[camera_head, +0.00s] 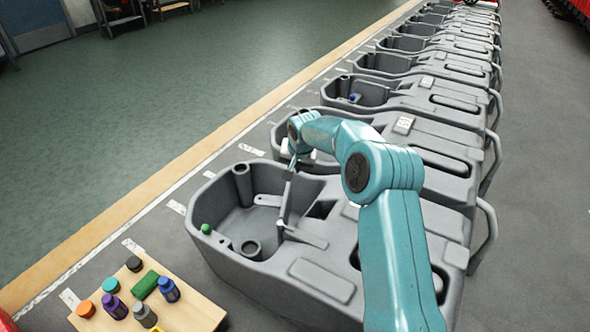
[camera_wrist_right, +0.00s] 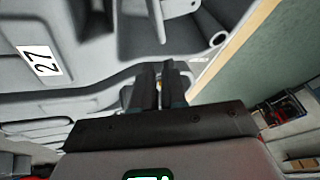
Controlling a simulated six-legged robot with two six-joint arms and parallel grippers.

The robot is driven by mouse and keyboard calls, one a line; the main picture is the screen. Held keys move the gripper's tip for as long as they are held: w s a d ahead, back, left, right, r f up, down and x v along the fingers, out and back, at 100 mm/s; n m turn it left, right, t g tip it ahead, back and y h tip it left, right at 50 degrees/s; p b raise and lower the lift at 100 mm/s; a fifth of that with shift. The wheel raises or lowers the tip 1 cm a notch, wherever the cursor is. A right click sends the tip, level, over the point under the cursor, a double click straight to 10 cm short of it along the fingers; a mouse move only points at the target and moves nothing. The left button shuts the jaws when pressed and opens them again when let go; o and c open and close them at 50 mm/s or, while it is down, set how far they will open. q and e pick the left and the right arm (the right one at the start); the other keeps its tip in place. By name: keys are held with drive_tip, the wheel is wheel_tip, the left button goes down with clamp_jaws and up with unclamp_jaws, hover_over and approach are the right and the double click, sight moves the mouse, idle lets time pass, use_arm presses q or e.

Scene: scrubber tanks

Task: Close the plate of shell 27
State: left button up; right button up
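The wrist view shows the label "27" (camera_wrist_right: 40,60) on a grey shell (camera_wrist_right: 100,40). This looks like the nearest shell (camera_head: 325,275) in the head view, where my arm hides its label area. A thin grey plate (camera_head: 286,200) stands raised and tilted in its cavity, seen nearly edge-on. It appears as a narrow strip at the top of the wrist view (camera_wrist_right: 159,22). My right gripper (camera_head: 292,163) is close to the plate's upper end; its dark fingers (camera_wrist_right: 160,66) are together with nothing seen between them. Contact is unclear. My left gripper is out of view.
A row of similar grey shells (camera_head: 425,90) runs away to the back. A wooden board (camera_head: 185,312) with several coloured caps and bottles lies at the lower left. Green floor (camera_head: 120,130) is clear at left.

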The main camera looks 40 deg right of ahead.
drive_tip(key=shift+w+a+n, duration=0.15)
drive_tip(key=shift+w+n, duration=0.05)
drive_tip(key=shift+n, duration=0.4)
clamp_jaws()
drive_tip(key=s+d+f+t+y+b, duration=0.25)
drive_tip(key=s+d+f+b, duration=0.3)
drive_tip(key=f, duration=0.35)
use_arm(q)
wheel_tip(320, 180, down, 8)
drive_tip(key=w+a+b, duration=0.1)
drive_tip(key=b, duration=0.1)
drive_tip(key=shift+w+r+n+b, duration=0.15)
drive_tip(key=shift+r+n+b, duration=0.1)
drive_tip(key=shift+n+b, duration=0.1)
use_arm(e)
drive_tip(key=w+a+f, duration=0.2)
drive_tip(key=w+f, duration=0.5)
drive_tip(key=w, duration=0.1)
drive_tip(key=shift+w+f, duration=0.15)
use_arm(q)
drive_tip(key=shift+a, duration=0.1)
use_arm(e)
drive_tip(key=shift+t, duration=0.25)
